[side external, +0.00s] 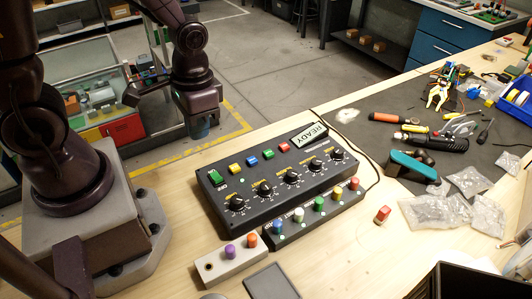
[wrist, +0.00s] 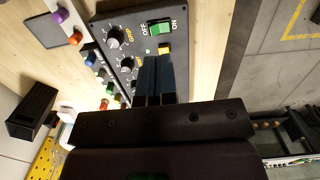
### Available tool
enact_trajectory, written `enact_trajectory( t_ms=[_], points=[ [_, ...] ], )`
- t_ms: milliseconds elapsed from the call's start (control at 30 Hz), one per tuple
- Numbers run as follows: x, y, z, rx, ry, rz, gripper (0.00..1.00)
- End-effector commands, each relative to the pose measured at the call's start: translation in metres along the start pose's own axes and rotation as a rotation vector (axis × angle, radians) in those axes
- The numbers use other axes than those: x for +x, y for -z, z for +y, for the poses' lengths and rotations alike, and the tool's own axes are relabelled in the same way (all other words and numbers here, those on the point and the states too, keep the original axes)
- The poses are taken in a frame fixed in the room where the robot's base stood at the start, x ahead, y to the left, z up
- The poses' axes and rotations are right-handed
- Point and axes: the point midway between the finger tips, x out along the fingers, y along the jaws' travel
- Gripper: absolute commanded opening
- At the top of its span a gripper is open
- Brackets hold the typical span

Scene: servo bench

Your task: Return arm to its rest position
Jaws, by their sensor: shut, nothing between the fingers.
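My gripper (side external: 200,129) hangs pointing down past the far left edge of the black control box, above floor level and apart from the box. In the wrist view its dark blue fingers (wrist: 155,80) are together with nothing between them. The control box (side external: 278,180) has a row of dials, several coloured buttons and a lit display reading READY (side external: 308,135). A green OFF/ON switch (side external: 216,178) sits at its left end; the switch also shows in the wrist view (wrist: 160,29), beyond my fingertips.
A smaller black box with coloured knobs (side external: 313,217) and a grey box with two knobs (side external: 230,262) stand in front. A loose red knob (side external: 382,214) lies on the wooden bench. Open floor lies behind the bench.

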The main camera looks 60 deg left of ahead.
Motion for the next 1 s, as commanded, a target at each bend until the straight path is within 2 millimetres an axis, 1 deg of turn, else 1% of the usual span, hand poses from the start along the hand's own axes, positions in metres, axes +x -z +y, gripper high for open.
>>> enact_trajectory(
  t_ms=[33, 167, 200, 300, 400, 500, 600, 700, 1000],
  points=[
    [-0.018, 0.001, 0.001, 0.0, 0.001, 0.038, 0.0],
    [-0.061, -0.005, 0.003, 0.0, 0.002, 0.126, 0.0],
    [-0.075, -0.008, 0.003, 0.001, 0.002, 0.161, 0.0],
    [-0.108, -0.017, 0.004, 0.003, 0.001, 0.254, 0.0],
    [-0.135, -0.027, 0.006, 0.006, 0.0, 0.353, 0.0],
    [-0.156, -0.034, 0.007, 0.01, -0.001, 0.446, 0.0],
    [-0.17, -0.038, 0.007, 0.014, -0.002, 0.516, 0.0],
    [-0.177, -0.041, 0.008, 0.016, -0.003, 0.552, 0.0],
    [-0.178, -0.041, 0.008, 0.017, -0.003, 0.556, 0.0]
  ],
)
